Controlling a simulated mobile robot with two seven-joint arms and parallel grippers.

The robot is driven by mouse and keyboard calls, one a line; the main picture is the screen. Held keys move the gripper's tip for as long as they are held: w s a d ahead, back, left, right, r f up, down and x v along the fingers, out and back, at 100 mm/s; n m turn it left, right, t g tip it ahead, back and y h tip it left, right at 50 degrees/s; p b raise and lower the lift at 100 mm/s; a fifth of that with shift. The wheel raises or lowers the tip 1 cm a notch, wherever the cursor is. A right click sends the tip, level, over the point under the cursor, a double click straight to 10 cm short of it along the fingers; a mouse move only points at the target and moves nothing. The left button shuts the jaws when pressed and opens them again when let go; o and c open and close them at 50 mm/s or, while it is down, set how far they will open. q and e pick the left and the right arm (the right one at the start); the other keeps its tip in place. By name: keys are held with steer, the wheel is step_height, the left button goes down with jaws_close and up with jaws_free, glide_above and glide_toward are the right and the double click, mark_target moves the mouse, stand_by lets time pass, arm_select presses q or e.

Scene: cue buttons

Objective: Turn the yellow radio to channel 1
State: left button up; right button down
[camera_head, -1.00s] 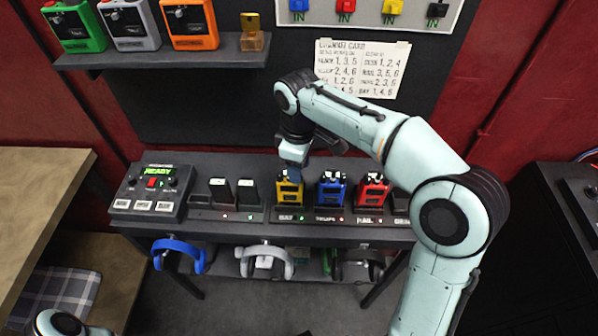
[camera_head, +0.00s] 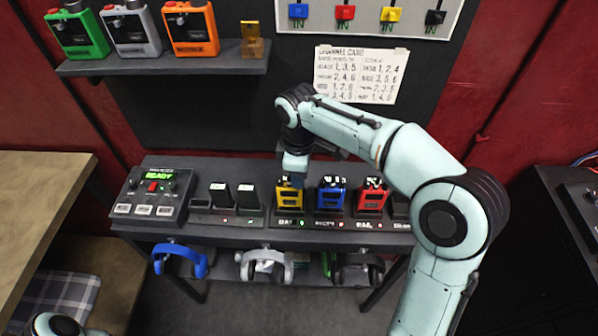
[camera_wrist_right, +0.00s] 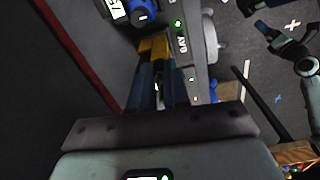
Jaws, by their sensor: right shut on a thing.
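The yellow radio (camera_head: 288,197) stands upright in its charger slot on the dark bench, left of the blue radio (camera_head: 330,196) and the red radio (camera_head: 372,195). My right gripper (camera_head: 294,180) reaches down onto its top from above and is shut on it. In the right wrist view the yellow radio (camera_wrist_right: 152,47) lies just beyond my fingers (camera_wrist_right: 156,84). The fingers hide its top, so I cannot read a channel setting. In that view my left gripper (camera_wrist_right: 284,40) is small and dark, far off over the floor; its jaws are unclear.
A channel card (camera_head: 360,75) hangs on the back wall. A console (camera_head: 152,193) showing READY stands left of two dark packs (camera_head: 232,196). Headsets (camera_head: 264,266) hang under the bench. A shelf (camera_head: 165,66) above holds green, grey and orange radios.

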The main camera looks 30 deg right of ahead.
steer(key=shift+w+n, duration=0.1)
steer(key=shift+n, duration=1.1)
arm_select(q)
steer(key=shift+w+r, duration=0.5)
steer(key=shift+r, duration=0.1)
arm_select(e)
steer(key=c, duration=1.1)
jaws_free()
arm_select(q)
steer(key=shift+t, duration=0.3)
steer(key=w+r+p, duration=0.3)
steer(key=shift+w+r, duration=0.25)
steer(key=shift+r, duration=0.05)
arm_select(e)
step_height(320, 180, up, 13)
steer(key=shift+r, duration=0.2)
arm_select(q)
steer(key=shift+s, duration=0.1)
